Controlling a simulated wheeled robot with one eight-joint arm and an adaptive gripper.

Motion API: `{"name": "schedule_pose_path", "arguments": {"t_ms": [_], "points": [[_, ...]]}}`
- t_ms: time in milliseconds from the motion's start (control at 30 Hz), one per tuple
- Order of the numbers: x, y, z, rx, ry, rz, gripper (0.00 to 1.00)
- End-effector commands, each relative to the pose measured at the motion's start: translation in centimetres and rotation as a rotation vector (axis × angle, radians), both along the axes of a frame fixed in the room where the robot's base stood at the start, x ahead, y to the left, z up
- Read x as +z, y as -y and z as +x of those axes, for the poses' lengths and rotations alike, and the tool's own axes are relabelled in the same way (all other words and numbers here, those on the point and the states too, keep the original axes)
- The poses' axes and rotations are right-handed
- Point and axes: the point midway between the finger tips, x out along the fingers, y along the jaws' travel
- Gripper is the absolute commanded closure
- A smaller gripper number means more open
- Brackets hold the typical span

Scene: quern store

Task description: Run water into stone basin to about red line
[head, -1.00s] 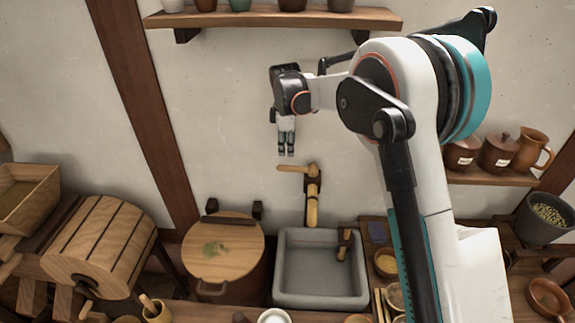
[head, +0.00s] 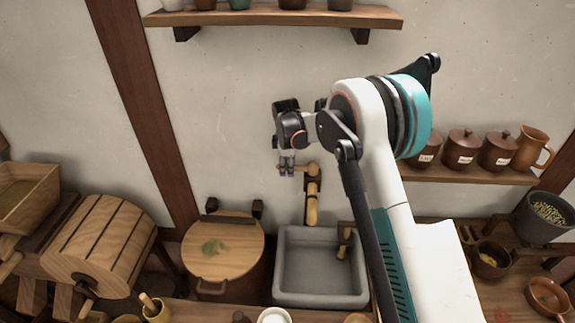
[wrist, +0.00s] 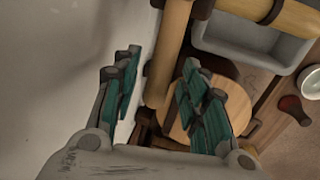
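The grey stone basin (head: 320,299) stands below a wooden wall tap (head: 312,205). It looks empty, no stream shows, and I cannot make out a red line. The tap's wooden lever (head: 308,171) sticks out left at the top. My gripper (head: 287,165) is at the lever's left end in the head view, pointing down. In the wrist view my gripper (wrist: 160,68) is open, with the wooden lever (wrist: 163,62) showing between its fingers; I cannot tell if they touch it. The basin (wrist: 250,45) is at the upper right there.
A round wooden-lidded tub (head: 225,250) stands left of the basin, and a slatted wooden drum (head: 98,250) farther left. A small wooden fitting (head: 345,240) is at the basin's right rim. A shelf (head: 270,18) runs above; another shelf (head: 480,176) holds jars and a jug.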

Motion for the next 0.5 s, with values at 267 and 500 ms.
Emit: {"name": "schedule_pose_path", "arguments": {"t_ms": [267,500], "points": [[0.03,0.01,-0.01,0.000,0.000,0.000,1.00],[0.03,0.01,-0.07,0.005,0.000,0.000,1.00]]}}
